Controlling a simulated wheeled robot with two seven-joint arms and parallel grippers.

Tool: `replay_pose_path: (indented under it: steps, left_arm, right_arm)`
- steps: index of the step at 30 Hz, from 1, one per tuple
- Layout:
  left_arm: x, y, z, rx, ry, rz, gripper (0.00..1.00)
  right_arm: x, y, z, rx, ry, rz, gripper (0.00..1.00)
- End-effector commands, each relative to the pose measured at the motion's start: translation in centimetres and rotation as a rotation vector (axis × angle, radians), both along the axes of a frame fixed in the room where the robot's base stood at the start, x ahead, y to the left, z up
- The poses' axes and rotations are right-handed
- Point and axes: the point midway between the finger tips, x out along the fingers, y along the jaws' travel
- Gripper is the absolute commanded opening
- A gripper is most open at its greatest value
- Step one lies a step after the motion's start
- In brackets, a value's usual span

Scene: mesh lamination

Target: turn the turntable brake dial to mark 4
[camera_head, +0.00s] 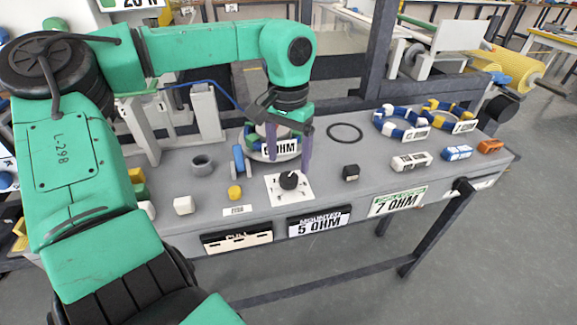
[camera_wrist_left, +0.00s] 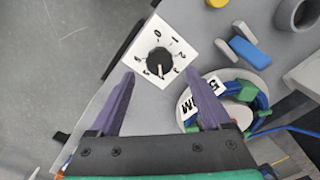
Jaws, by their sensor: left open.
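The brake dial (camera_head: 288,180) is a black round knob on a white square plate (camera_head: 273,190) at the front of the grey bench. In the left wrist view the dial (camera_wrist_left: 159,62) shows a pale pointer line toward the picture's bottom. Marks 0, 1 and 2 are readable along its upper and right side; I cannot surely read the mark at the pointer. My left gripper (camera_head: 289,166) points down over the dial, its purple fingers apart and empty. In the wrist view its fingertips (camera_wrist_left: 161,71) lie either side of the knob, apparently not touching it. My right gripper is out of view.
A ring assembly labelled 5 OHM (camera_wrist_left: 213,98) stands close behind the dial. A yellow piece (camera_head: 235,192), blue block (camera_head: 238,160) and grey cup (camera_head: 202,163) lie left. A black cube (camera_head: 351,172) and black ring (camera_head: 345,133) lie right. Bench around the dial plate is mostly clear.

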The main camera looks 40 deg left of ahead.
Motion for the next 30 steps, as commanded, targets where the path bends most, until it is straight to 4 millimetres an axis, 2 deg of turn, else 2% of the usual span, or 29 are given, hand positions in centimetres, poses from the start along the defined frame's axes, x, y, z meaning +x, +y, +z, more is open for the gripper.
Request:
replay_pose_path:
  steps: [1,6,10,14,28,30]
  left_arm:
    - [0.1,0.0,1.8,0.002,-0.006,0.000,0.82]
    - [0.0,0.0,6.7,0.003,-0.004,0.000,0.82]
    - [0.0,0.0,8.9,0.001,-0.002,0.001,0.82]
    - [0.0,0.0,9.5,0.000,0.000,-0.002,0.82]
    - [0.0,0.0,9.5,0.000,0.000,-0.001,0.82]
    - [0.0,0.0,10.0,0.000,0.000,-0.001,0.82]
  right_arm:
    - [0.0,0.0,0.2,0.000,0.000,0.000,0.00]
    - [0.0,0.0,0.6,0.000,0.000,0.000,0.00]
    - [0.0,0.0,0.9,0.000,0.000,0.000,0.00]
    - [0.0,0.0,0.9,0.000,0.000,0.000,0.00]
    - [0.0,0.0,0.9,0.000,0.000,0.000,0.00]
    - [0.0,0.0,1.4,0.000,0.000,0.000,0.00]
